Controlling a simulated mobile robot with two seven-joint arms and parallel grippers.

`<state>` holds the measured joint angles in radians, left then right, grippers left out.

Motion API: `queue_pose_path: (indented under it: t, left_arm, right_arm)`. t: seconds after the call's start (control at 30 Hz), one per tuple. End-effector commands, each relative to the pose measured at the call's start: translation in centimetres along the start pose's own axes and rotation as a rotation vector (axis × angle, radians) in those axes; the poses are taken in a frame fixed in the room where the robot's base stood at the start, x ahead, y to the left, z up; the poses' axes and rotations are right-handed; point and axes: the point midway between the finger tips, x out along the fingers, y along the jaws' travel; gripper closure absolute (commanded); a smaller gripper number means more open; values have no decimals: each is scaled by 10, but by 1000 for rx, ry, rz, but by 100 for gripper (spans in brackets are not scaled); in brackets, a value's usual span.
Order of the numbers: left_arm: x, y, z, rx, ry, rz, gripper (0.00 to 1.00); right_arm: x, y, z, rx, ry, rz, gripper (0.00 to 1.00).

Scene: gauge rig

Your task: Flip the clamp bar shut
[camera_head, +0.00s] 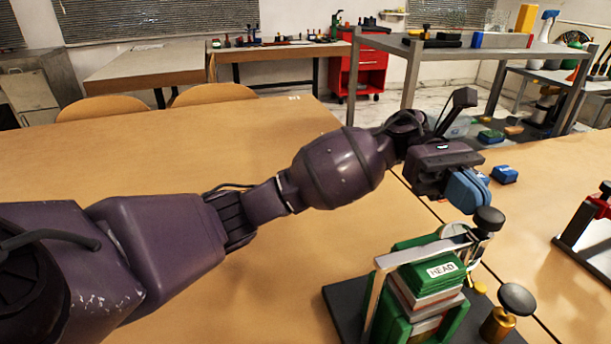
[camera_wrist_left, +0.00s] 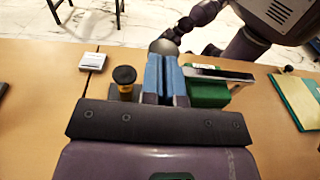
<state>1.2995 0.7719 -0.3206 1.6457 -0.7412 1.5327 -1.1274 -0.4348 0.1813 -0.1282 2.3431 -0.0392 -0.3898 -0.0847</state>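The gauge rig stands on a dark base (camera_head: 345,305) at the lower right of the head view, with a green block labelled "HEAD" (camera_head: 430,278) on top. The silver clamp bar (camera_head: 425,251) runs across beside the block's top, looking nearly level. A dark round knob (camera_head: 488,219) is at its right end. In the wrist view the bar (camera_wrist_left: 222,74) extends right of my fingers, and the knob (camera_wrist_left: 163,46) is just past the fingertips. My left gripper (camera_head: 470,190) has its blue fingers together, nothing visible between them, just above the knob. Contact is unclear. My right gripper is out of view.
A black-topped brass knob (camera_head: 507,312) stands at the rig's right; it also shows in the wrist view (camera_wrist_left: 124,82). A blue block (camera_head: 503,174) lies behind. Another dark stand with a red part (camera_head: 592,215) is at far right. The left table is clear.

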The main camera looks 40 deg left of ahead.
Motion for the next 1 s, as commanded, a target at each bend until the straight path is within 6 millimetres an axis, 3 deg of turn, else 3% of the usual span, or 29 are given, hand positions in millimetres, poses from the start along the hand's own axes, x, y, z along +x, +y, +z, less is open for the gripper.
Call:
queue_pose_path:
  t: [0.13, 0.27, 0.7, 1.0]
  left_arm:
    - [3, 0, -2, 0, -1, -7, 100]
    - [-8, 0, -2, -1, 0, -6, 100]
    - [-87, 0, -2, -1, -3, 3, 100]
    - [-110, -1, -2, 0, -3, 1, 100]
  right_arm:
    - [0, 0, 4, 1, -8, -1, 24]
    - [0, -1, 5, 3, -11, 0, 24]
    - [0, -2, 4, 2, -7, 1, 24]
    - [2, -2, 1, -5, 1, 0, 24]
